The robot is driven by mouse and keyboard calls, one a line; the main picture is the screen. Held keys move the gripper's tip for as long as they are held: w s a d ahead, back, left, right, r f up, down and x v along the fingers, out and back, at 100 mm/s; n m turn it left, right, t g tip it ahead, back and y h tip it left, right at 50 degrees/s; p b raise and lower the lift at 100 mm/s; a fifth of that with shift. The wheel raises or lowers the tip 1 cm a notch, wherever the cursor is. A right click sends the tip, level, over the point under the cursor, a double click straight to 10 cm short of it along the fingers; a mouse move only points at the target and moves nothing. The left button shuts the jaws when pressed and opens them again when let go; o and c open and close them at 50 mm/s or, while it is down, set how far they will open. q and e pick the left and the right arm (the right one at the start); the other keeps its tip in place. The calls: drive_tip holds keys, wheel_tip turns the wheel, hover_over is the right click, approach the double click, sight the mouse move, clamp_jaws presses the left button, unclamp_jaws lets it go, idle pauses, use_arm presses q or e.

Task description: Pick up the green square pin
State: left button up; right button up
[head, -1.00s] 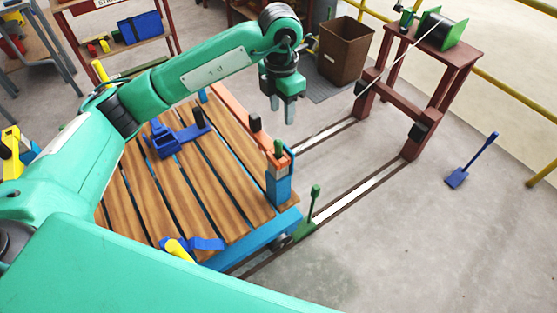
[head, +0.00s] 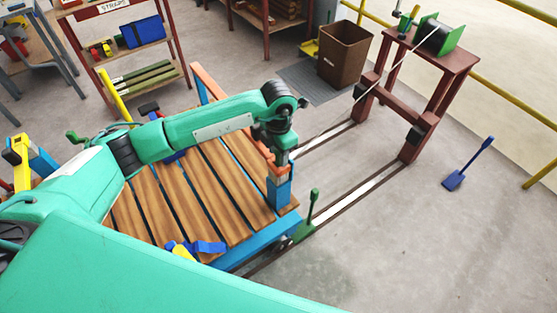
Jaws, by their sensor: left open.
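My left gripper (head: 281,156) is open and points down over the orange-topped corner post (head: 279,188) of the wooden-decked cart (head: 215,185). Its fingers are at the top of the post, where a small green pin stood upright in the earlier view. The gripper now hides that pin, and I cannot tell whether the fingers touch it. My right gripper is not in view.
A green lever (head: 313,202) stands at the cart's near right corner by the rails (head: 358,195). A blue-and-yellow clamp (head: 196,248) lies on the deck edge.

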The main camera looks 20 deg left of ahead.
use_arm(q)
drive_tip(key=shift+f, duration=0.6)
clamp_jaws()
drive_tip(key=shift+r, duration=0.1)
